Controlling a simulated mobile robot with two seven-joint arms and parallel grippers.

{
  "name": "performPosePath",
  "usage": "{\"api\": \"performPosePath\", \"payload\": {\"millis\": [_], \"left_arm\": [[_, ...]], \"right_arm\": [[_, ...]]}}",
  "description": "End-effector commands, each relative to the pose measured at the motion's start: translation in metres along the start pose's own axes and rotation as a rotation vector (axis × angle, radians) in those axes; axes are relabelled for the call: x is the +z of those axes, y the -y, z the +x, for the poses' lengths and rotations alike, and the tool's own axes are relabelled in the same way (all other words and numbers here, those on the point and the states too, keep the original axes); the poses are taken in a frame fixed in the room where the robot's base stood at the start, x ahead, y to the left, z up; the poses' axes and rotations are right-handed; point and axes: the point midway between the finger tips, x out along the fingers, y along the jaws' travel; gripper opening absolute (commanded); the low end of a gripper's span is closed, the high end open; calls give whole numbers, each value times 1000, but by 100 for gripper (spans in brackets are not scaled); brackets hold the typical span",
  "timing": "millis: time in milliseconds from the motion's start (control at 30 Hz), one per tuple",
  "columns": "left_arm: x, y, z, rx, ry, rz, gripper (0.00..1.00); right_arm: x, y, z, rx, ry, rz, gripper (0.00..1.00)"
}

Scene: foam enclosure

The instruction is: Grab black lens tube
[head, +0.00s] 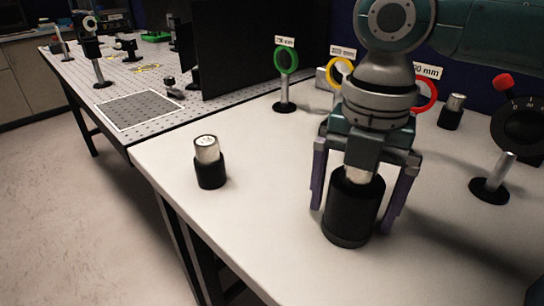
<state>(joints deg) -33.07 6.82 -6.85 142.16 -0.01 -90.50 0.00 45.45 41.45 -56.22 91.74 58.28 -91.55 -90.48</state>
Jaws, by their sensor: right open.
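A large black lens tube (350,212) with a silvery upper part stands upright on the white table (270,240). My right gripper (356,212) points down over it, with one purple finger on each side. The fingers are open and look apart from the tube. A smaller black tube with a silver top (209,165) stands near the table's left edge. Another such small tube (451,112) stands at the back right. My left gripper is not in view.
Green (286,62), yellow (339,74) and red (427,95) ring holders with labels stand at the back. A metal post on a black base (491,185) and a black dial (520,122) stand at the right. The table's front middle is clear.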

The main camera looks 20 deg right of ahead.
Motion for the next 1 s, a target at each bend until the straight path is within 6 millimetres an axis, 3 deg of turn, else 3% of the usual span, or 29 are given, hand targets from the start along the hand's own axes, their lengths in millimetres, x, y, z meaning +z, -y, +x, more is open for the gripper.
{"api": "performPosePath", "payload": {"millis": [267, 1000], "left_arm": [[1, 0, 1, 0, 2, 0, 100], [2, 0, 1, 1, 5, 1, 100]], "right_arm": [[0, 0, 4, 1, 1, -1, 100], [0, 0, 4, 1, 1, 0, 17]]}}
